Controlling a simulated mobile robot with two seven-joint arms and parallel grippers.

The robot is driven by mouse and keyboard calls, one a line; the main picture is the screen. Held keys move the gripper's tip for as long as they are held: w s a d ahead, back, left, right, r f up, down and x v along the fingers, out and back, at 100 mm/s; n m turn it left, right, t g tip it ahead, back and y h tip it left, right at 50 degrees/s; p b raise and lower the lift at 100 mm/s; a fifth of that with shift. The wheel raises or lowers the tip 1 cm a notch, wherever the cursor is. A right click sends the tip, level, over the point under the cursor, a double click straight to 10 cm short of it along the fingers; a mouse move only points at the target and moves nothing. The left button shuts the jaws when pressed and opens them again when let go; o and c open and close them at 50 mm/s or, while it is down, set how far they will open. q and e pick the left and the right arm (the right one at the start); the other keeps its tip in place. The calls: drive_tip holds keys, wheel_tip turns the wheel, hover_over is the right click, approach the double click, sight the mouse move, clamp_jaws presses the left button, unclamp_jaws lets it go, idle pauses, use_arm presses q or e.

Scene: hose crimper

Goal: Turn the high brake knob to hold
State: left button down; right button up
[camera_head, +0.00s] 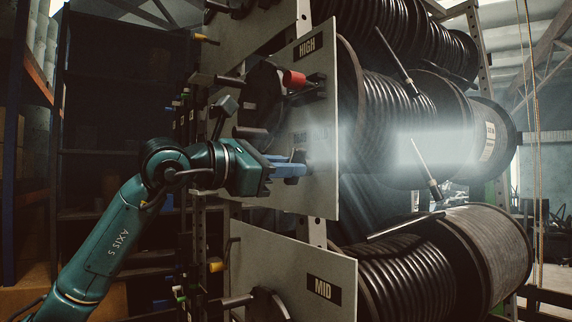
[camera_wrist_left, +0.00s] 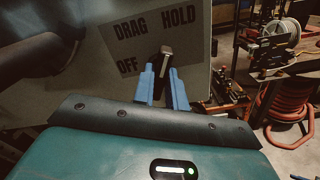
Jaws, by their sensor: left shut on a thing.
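The brake knob (camera_wrist_left: 166,56) is a small dark lever with a pale end. In the left wrist view it points up and slightly right, toward the gap between the words DRAG and HOLD. The label (camera_wrist_left: 128,50) behind it also reads OFF at lower left. My left gripper (camera_wrist_left: 165,82) has its blue fingers on either side of the knob, shut on it. In the head view, my left gripper (camera_head: 303,169) is at the lower part of the panel marked HIGH (camera_head: 325,130); the knob is hidden there. My right gripper is not in view.
The MID panel (camera_head: 300,262) is below. Large reels of black hose (camera_head: 385,120) are behind the panels. The wrist view shows a red coiled hose (camera_wrist_left: 290,108) at right.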

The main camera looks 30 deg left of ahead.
use_arm(q)
drive_tip(key=shift+m, duration=0.5)
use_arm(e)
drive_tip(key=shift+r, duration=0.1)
use_arm(q)
drive_tip(key=c, duration=1.4)
unclamp_jaws()
drive_tip(key=shift+c, duration=0.2)
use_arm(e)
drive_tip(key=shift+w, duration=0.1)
use_arm(q)
drive_tip(key=b+v, duration=0.4)
drive_tip(key=v, duration=0.9)
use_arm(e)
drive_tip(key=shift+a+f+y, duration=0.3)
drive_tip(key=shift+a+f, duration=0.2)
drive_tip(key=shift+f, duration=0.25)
use_arm(q)
drive_tip(key=shift+s+a, duration=0.1)
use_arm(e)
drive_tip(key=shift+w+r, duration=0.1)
